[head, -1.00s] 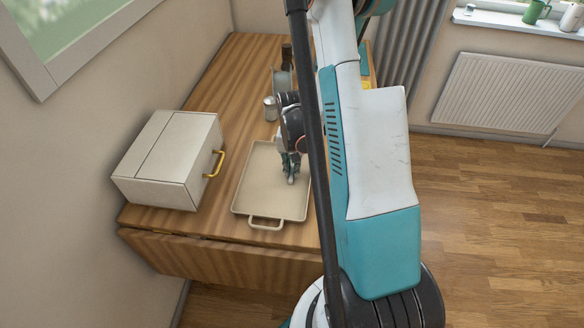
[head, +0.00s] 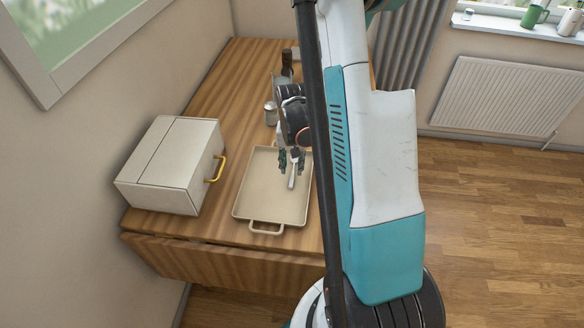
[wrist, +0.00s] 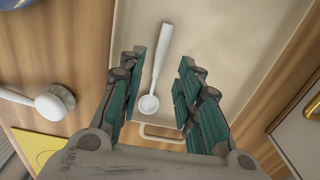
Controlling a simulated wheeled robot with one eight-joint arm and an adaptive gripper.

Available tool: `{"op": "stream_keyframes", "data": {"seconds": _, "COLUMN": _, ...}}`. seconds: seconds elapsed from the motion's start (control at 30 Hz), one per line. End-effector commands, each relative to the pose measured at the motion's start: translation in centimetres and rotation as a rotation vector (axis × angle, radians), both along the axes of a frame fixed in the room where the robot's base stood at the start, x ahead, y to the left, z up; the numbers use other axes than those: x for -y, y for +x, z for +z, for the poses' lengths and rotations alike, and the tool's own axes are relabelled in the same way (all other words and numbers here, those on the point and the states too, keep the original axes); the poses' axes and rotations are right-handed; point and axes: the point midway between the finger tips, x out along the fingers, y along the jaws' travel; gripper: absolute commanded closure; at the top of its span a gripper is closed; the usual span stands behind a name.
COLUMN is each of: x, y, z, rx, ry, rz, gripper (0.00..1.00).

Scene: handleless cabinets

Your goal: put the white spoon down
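The white spoon (wrist: 158,64) lies on the cream tray (wrist: 235,28), its handle pointing up in the wrist view and its bowl toward the tray's handle. In the head view the spoon (head: 292,176) shows on the right part of the tray (head: 262,208). My gripper (wrist: 164,66) is open, with its teal-padded fingers on either side of the spoon and a visible gap to each. In the head view my gripper (head: 291,160) is just over the spoon, its fingers spread. Its height over the tray is hard to tell.
A white cabinet (head: 165,165) with a yellow handle stands left of the tray. A shaker (head: 270,113) and a dark-handled item (head: 287,62) stand behind the tray. The wrist view shows a yellow item (wrist: 38,148). The wooden tabletop (head: 222,95) is clear at back left.

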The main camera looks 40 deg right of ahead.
Motion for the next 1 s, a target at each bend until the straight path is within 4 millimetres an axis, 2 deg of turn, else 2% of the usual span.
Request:
{"op": "stream_keyframes", "data": {"seconds": 0.03, "x": 0.0, "y": 0.0, "z": 1.6, "rx": 0.000, "ry": 0.000, "rz": 0.000, "gripper": 0.68}}
{"op": "stream_keyframes", "data": {"seconds": 0.2, "x": 0.0, "y": 0.0, "z": 4.9, "rx": 0.000, "ry": 0.000, "rz": 0.000, "gripper": 0.68}}
{"op": "stream_keyframes", "data": {"seconds": 0.4, "x": 0.0, "y": 0.0, "z": 7.3, "rx": 0.000, "ry": 0.000, "rz": 0.000, "gripper": 0.68}}
{"op": "stream_keyframes", "data": {"seconds": 0.57, "x": 0.0, "y": 0.0, "z": 7.9, "rx": 0.000, "ry": 0.000, "rz": 0.000, "gripper": 0.68}}
{"op": "stream_keyframes", "data": {"seconds": 1.0, "x": 0.0, "y": 0.0, "z": 7.8, "rx": 0.000, "ry": 0.000, "rz": 0.000, "gripper": 0.68}}
